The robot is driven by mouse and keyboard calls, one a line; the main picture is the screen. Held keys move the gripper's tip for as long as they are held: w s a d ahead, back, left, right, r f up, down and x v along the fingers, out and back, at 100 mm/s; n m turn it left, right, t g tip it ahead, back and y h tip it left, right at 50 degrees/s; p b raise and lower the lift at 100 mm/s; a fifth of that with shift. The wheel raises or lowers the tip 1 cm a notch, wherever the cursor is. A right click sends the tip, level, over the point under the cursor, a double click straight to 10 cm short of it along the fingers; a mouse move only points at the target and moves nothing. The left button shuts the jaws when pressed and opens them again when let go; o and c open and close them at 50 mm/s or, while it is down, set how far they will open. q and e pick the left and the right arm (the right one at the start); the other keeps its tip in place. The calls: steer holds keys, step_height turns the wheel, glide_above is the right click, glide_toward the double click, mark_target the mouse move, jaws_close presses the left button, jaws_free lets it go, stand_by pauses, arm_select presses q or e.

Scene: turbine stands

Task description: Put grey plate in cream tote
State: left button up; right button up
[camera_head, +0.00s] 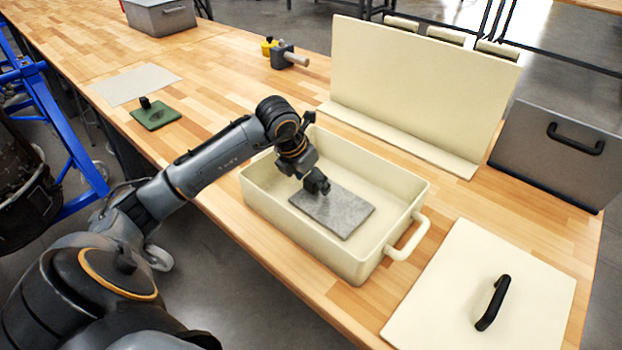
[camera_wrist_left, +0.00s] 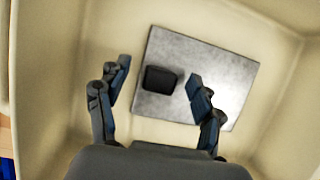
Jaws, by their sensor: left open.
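The grey plate (camera_head: 340,212) lies flat inside the cream tote (camera_head: 358,268), on its floor. In the left wrist view the plate (camera_wrist_left: 228,75) carries a black knob (camera_wrist_left: 160,79) near its left edge. My left gripper (camera_head: 318,184) reaches into the tote above the plate's far left edge and hides the knob in the head view. In the left wrist view its two fingers (camera_wrist_left: 158,82) are spread apart, one on each side of the knob, with clear gaps. My right gripper does not show.
A cream lid (camera_head: 450,305) with a black handle lies right of the tote. A cream upright panel (camera_head: 415,85) stands behind it. A green plate with a black knob (camera_head: 155,115) and a pale sheet (camera_head: 135,84) lie at the left. A grey panel (camera_head: 548,150) stands right.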

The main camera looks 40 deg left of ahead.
arm_select(q)
steer(key=shift+p+v, duration=1.5)
steer(key=shift+v, duration=1.95)
